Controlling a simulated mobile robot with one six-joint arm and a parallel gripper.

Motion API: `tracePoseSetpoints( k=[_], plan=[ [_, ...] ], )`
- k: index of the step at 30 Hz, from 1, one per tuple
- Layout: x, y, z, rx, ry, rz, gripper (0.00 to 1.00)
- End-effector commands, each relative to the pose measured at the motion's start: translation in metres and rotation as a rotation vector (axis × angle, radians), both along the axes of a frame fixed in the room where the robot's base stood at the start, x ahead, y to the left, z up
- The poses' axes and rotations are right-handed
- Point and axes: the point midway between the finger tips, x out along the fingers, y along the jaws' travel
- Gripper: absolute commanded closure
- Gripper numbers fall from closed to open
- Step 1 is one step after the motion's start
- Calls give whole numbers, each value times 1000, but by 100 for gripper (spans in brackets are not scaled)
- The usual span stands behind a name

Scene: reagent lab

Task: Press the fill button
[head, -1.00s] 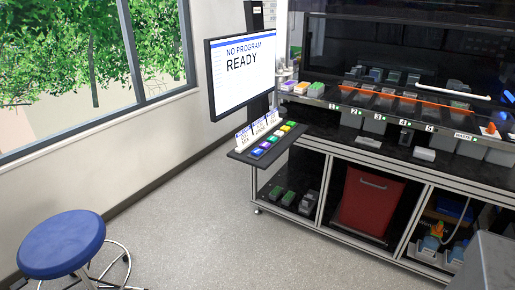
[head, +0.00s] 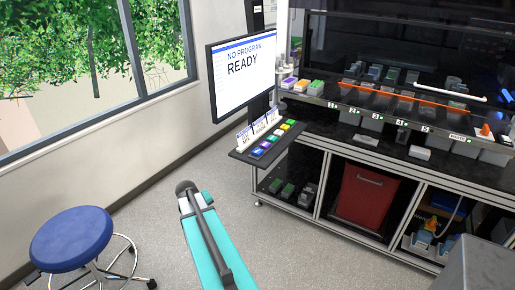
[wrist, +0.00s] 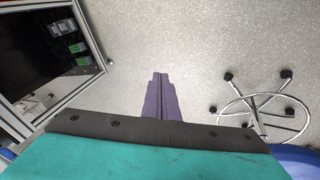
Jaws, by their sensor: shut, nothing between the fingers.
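A small dark button shelf (head: 243,155) juts out below the monitor at the left end of the bench in the head view. It carries several coloured buttons (head: 269,142) in a row, purple, green, blue, yellow and white among them. White label cards (head: 258,129) stand behind them, with print too small to read, so I cannot tell which button is fill. My gripper (wrist: 160,75) is shut and empty in the wrist view, its purple fingers together above bare floor. The buttons are not visible in the wrist view. My teal arm reaches up in the head view, short of the shelf.
The monitor (head: 243,75) reads "NO PROGRAM READY". A blue stool (head: 70,238) stands at lower left; its wheeled base (wrist: 262,112) shows in the wrist view. A red bin (head: 367,196) sits under the bench.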

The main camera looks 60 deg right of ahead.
Motion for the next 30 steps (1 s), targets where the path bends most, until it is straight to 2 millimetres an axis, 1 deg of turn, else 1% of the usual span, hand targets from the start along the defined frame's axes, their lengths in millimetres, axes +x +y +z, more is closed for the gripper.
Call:
tracePoseSetpoints(
  k=[1,5,6,8,9,14,18,24,27,30],
  plan=[
    [1,-19,21,-20,-17,-15,100],
    [0,-62,63,-73,-50,-44,100],
    [-1,-75,77,-89,-61,-54,100],
    [-3,-94,96,-113,-75,-67,100],
    [-5,-106,109,-130,-84,-77,100],
    [-17,-154,163,-195,-115,-113,100],
    [-31,-194,210,-254,-139,-144,100],
    [-57,-245,277,-336,-165,-188,100],
    [-69,-263,302,-368,-174,-204,100],
    [-78,-276,321,-393,-178,-216,100]
  ],
)
